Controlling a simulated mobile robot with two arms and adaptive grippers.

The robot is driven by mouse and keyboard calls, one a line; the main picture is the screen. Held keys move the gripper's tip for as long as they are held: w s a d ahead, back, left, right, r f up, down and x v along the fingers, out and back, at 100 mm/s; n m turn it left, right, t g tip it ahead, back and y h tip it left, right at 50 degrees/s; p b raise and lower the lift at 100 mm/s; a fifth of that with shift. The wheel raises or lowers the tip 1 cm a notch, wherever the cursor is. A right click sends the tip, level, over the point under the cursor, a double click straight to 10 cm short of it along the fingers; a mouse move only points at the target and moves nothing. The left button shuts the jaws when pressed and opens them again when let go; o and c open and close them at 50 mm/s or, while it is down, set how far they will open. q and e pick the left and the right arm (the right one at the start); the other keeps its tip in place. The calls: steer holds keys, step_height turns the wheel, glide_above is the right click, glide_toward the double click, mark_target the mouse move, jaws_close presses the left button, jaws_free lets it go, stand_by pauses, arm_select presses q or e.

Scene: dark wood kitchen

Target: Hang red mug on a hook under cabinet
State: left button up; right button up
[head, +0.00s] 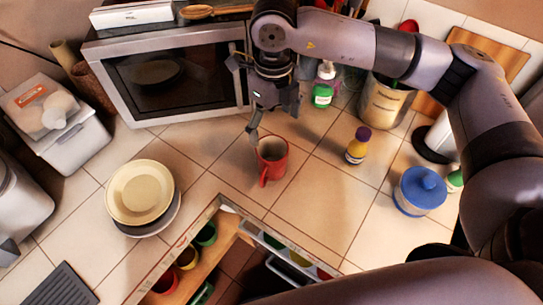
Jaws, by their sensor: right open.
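The red mug (272,163) stands upright on the tiled counter near the middle of the head view. Its handle points down toward the front of the counter. My right gripper (272,122) is open just above and behind the mug, with one finger pointing down near its rim. I cannot tell whether that finger touches the mug. In the lower part of the view, an open-topped cabinet edge (175,243) shows several coloured mugs inside, green, yellow and red. No hook can be made out. My left gripper is out of view.
A microwave (175,80) stands behind the mug. Stacked plates (140,192) are at left. Tiles between mug and plates are clear.

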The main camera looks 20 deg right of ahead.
mark_target(272, 142)
steer(key=f, duration=0.2)
steer(key=f+p, duration=0.1)
steer(key=f, duration=0.3)
steer(key=shift+w+f+p, duration=0.1)
steer(key=shift+w+p, duration=0.2)
steer(key=shift+f, duration=0.25)
steer(key=shift+s+f, duration=0.1)
steer(key=shift+f, duration=0.1)
steer(key=f+p, duration=0.1)
steer(key=f, duration=0.1)
steer(key=s+f+p, duration=0.1)
steer(key=f+p, duration=0.1)
steer(key=shift+a+f, duration=0.1)
steer(key=shift+f, duration=0.35)
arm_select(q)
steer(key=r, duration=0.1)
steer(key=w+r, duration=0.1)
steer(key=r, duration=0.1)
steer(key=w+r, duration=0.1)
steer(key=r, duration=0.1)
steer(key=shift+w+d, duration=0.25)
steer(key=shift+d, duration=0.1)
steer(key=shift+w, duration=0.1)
arm_select(e)
steer(key=shift+c, duration=0.2)
